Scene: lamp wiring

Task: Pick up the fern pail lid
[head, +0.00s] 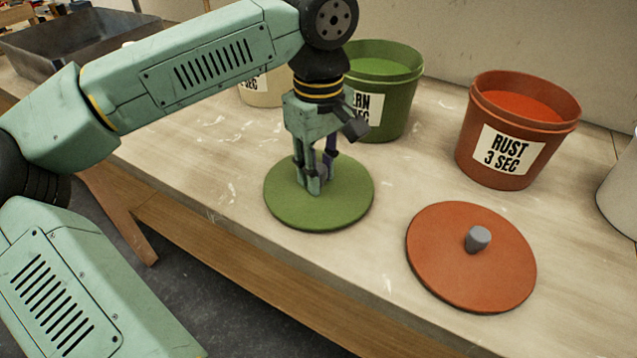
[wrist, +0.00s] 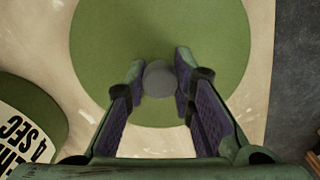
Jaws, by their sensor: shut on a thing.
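The fern pail lid (head: 345,200) is a flat green disc on the workbench, in front of the green pail. My gripper (head: 316,190) is over its middle, pointing down. In the wrist view the lid (wrist: 215,40) fills the upper middle, and its grey knob (wrist: 160,78) sits between the two fingertips of my gripper (wrist: 158,80). The fingers are shut on the knob. The lid looks flat on or very near the bench; I cannot tell if there is a gap. The green fern pail (head: 395,100) stands open behind, its label partly hidden by my gripper.
A rust pail (head: 512,130), open and labelled "RUST 3 SEC", stands to the right. Its rust lid (head: 450,265) with a grey knob lies in front. A cream pail (head: 262,92) is partly hidden behind my arm. A grey pail (head: 622,185) is at the right edge. A dark tray (head: 75,45) lies far left.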

